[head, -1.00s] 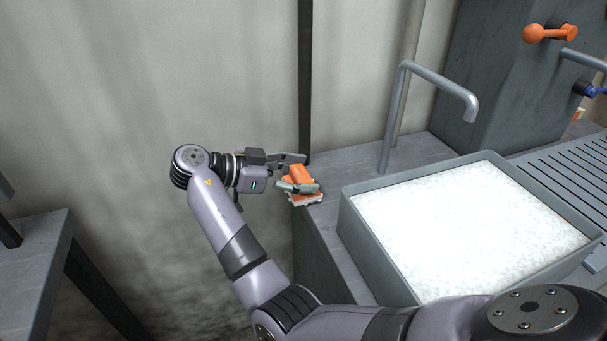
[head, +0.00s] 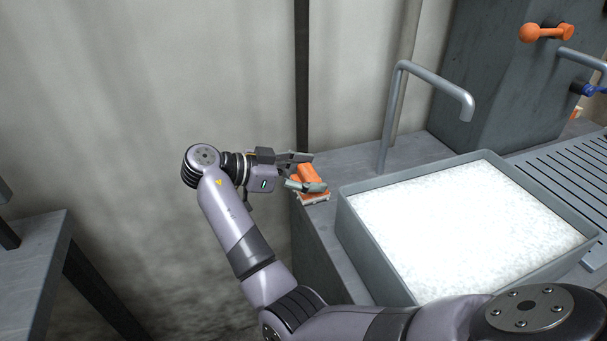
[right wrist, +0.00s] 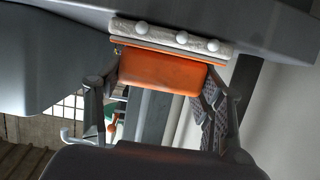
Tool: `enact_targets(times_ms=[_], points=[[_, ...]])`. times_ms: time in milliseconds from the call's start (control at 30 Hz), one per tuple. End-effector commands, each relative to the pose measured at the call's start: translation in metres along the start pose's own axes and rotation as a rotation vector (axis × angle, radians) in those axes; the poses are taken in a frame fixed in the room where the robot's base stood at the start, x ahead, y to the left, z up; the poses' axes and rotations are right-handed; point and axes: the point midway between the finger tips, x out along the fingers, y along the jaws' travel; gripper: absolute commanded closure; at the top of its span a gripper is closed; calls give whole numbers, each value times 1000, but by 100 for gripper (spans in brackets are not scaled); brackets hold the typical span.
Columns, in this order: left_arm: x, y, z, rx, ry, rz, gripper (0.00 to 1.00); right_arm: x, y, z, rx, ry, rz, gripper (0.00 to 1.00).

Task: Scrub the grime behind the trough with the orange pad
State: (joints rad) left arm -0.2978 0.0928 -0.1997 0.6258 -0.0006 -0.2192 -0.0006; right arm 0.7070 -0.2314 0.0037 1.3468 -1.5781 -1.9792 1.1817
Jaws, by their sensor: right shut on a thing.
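The orange pad (head: 306,174) has an orange grip block and a pale grey scrubbing face with white blobs on it. My right gripper (head: 312,173) is shut on the orange block, its fingers on either side. The pad is at the left end of the grey counter, left of the trough (head: 385,257); I cannot tell whether it touches the counter. In the right wrist view the orange pad (right wrist: 160,70) sits between the fingers, its pale face against or close to a grey surface. The trough is full of white foam. I cannot make out distinct grime behind it. My left gripper is not in view.
A bent grey pipe (head: 393,110) rises behind the trough. A dark post (head: 302,75) stands against the stained pale wall (head: 150,80). A grey block with an orange-knobbed handle (head: 545,32) and a slatted drainer (head: 565,185) are at right. A grey table (head: 35,250) is at left.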

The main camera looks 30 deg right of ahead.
Motion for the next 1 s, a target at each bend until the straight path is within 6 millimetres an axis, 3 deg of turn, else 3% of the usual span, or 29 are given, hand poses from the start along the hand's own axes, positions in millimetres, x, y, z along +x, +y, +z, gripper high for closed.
enact_targets(times_ms=[1000], points=[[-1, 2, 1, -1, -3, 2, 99, 40, 0, -12, 1, 0, 1, 66]])
